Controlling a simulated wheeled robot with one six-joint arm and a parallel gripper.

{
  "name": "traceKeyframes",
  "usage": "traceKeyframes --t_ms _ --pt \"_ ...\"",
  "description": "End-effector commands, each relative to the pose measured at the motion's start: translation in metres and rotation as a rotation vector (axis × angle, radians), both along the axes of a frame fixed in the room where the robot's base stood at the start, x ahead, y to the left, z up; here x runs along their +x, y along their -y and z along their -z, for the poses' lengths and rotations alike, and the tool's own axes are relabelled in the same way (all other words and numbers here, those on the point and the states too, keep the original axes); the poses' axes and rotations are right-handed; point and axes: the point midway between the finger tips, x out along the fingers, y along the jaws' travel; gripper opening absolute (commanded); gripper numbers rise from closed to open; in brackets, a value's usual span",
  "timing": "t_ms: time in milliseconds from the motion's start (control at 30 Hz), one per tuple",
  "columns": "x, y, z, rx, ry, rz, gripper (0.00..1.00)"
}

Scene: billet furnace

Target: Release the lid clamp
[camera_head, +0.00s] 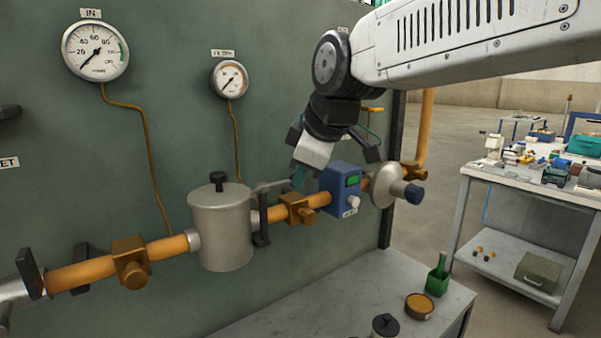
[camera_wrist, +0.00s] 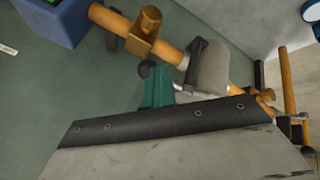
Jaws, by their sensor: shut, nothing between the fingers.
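A grey filter canister (camera_head: 221,232) with a black lid knob (camera_head: 218,181) sits in the orange pipe line. A grey clamp lever (camera_head: 272,186) extends right from the canister's top, above a dark upright bracket (camera_head: 263,218). My gripper (camera_head: 299,178), with teal fingertips, is shut and empty at the lever's right end. In the wrist view, the teal fingers (camera_wrist: 158,88) are close beside a dark round knob (camera_wrist: 143,68), apparently the lever's end. I cannot tell whether they touch. The canister (camera_wrist: 212,70) shows behind them, partly hidden by my gripper.
A brass valve (camera_head: 297,208) and a blue meter box (camera_head: 341,188) sit on the pipe just right of the lever. Two gauges (camera_head: 96,50) (camera_head: 230,79) hang on the green wall.

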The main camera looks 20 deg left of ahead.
Motion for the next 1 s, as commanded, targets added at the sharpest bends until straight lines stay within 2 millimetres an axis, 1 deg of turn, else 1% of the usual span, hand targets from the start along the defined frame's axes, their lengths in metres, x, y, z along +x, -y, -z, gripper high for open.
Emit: traceKeyframes --t_ms 67,167,367,400,500,700,833,1000 --pt "0.002 0.001 0.0 0.001 0.005 0.004 0.0" --pt "-0.003 0.005 -0.002 0.001 0.005 0.004 0.0" --pt "-0.024 0.024 -0.011 0.002 0.005 0.009 0.0" --pt "-0.024 0.03 -0.022 0.003 0.006 0.013 0.0" --pt "-0.032 0.039 -0.042 0.004 0.006 0.008 0.0" --pt "-0.046 0.052 -0.074 0.002 0.003 -0.003 0.0" --pt "-0.05 0.06 -0.086 0.002 0.003 -0.004 0.0" --pt "-0.051 0.065 -0.091 -0.001 0.001 -0.002 0.0"
